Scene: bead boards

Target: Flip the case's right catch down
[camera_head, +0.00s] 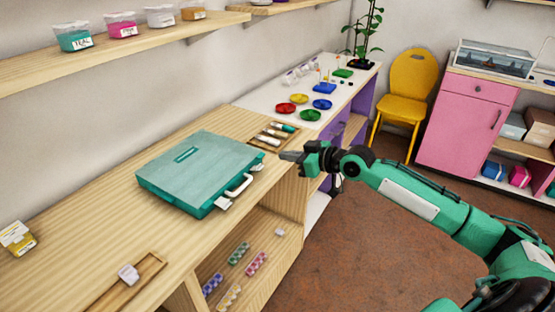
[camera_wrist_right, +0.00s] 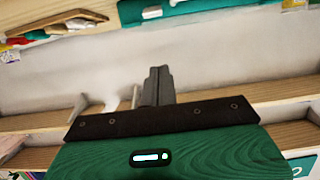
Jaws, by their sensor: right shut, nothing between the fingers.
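A closed teal case (camera_head: 200,165) lies flat on the wooden counter, with a white handle (camera_head: 240,185) on its front side. One pale catch (camera_head: 223,203) sits left of the handle, at the near corner. The right catch (camera_head: 258,167) sits right of the handle and is small; I cannot tell its angle. My right gripper (camera_head: 283,156) is shut and empty, a short way right of the right catch and apart from it. Its closed fingers (camera_wrist_right: 157,86) show in the right wrist view, with part of the teal case (camera_wrist_right: 205,10) at the top edge. My left gripper is out of view.
A wooden tray with markers (camera_head: 272,135) lies behind the case, close to my right gripper. Colored dishes (camera_head: 299,98) stand on the white counter beyond. A small wooden tray (camera_head: 128,285) and a yellow-labelled box (camera_head: 17,238) lie at the near left. Open shelves are below.

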